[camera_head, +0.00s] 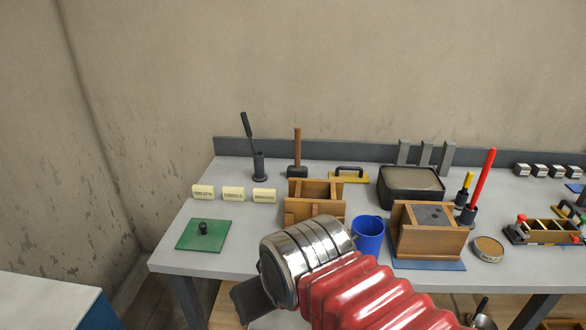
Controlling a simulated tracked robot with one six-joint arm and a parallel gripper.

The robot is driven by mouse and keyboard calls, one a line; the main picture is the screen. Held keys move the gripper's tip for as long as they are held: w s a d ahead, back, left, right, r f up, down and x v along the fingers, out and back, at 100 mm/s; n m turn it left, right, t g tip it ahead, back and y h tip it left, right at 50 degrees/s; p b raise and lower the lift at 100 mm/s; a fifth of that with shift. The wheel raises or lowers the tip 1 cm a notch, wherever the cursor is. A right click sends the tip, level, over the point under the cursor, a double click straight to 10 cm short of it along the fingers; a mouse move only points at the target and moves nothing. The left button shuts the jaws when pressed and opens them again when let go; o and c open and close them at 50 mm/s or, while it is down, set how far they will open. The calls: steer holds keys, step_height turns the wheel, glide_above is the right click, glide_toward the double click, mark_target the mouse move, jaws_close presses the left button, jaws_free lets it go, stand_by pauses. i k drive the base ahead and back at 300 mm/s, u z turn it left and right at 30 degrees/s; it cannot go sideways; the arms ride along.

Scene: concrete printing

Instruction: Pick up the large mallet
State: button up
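A mallet (297,171) with a dark block head and an upright brown handle stands head-down near the back of the grey table (170,258). It is behind a wooden box, and the lower front of its head is partly hidden. My arm, with a red bellows and a metal wrist, reaches in from the bottom. A dark part of my gripper (252,299) shows beyond the wrist at the table's front edge. It is well apart from the mallet. The fingertips are not clear, so I cannot tell whether it is open or shut.
A wooden box (301,210), blue bucket (368,237) and wooden mould (428,243) stand between my wrist and the table's back. A black-handled tool in a holder (259,167) stands left of the mallet, a yellow-based trowel (349,179) right. A green plate (203,237) lies front left.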

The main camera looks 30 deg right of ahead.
mark_target(295, 170)
steer(key=i, duration=0.95)
steer(key=z, duration=0.05)
